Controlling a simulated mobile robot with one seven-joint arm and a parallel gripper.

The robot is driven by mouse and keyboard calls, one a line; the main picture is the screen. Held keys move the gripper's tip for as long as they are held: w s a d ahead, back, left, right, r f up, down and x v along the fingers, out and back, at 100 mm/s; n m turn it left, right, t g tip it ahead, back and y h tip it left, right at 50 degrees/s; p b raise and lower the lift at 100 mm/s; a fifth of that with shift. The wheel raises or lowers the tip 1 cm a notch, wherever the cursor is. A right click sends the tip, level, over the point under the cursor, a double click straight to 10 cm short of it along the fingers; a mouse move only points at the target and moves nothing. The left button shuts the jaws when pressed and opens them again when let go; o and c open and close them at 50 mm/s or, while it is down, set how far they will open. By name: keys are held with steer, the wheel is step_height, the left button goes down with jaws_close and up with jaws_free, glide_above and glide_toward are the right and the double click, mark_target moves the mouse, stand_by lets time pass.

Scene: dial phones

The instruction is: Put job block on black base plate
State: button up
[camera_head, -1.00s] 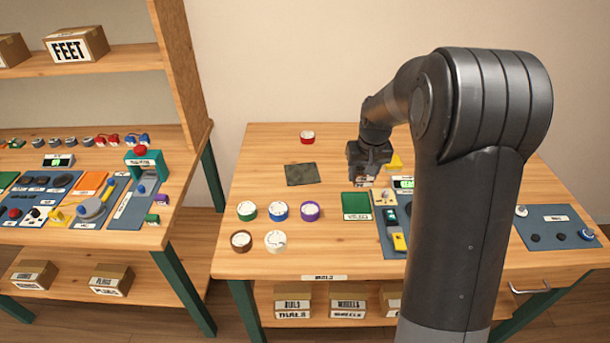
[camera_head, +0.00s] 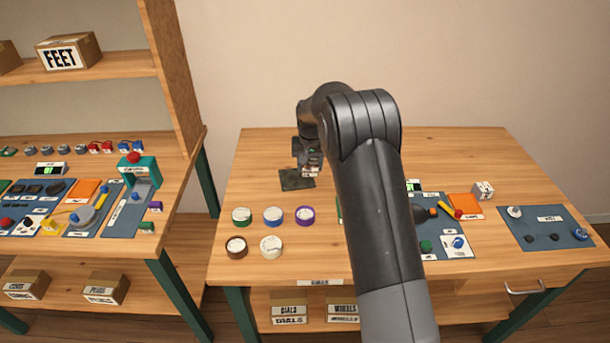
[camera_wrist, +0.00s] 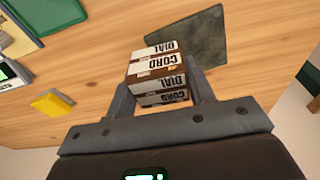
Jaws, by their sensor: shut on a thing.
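The job block (camera_wrist: 157,72) is a brown and white block printed with CORD and DIAL. In the wrist view it sits between the fingers of my gripper (camera_wrist: 157,95), which is shut on it. In the head view the block (camera_head: 311,171) shows small below my gripper (camera_head: 310,168), at the plate's upper right. The black base plate (camera_wrist: 208,45) is a flat dark square on the table; it also shows in the head view (camera_head: 294,181). In the wrist view the block overlaps the plate's left edge. I cannot tell whether they touch.
Several round dials, such as the green one (camera_head: 241,215), lie in front of the plate on the wooden table (camera_head: 240,180). Tool mats, such as the blue one (camera_head: 520,222), lie to the right. A yellow piece (camera_wrist: 52,103) is left of my gripper. Table left of the plate is clear.

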mark_target(306, 183)
steer(key=shift+w+a+f, duration=0.3)
steer(key=shift+a+f, duration=0.15)
steer(key=shift+a, duration=0.25)
steer(key=shift+f, duration=2)
steer(key=shift+f, duration=0.1)
steer(key=o, duration=1)
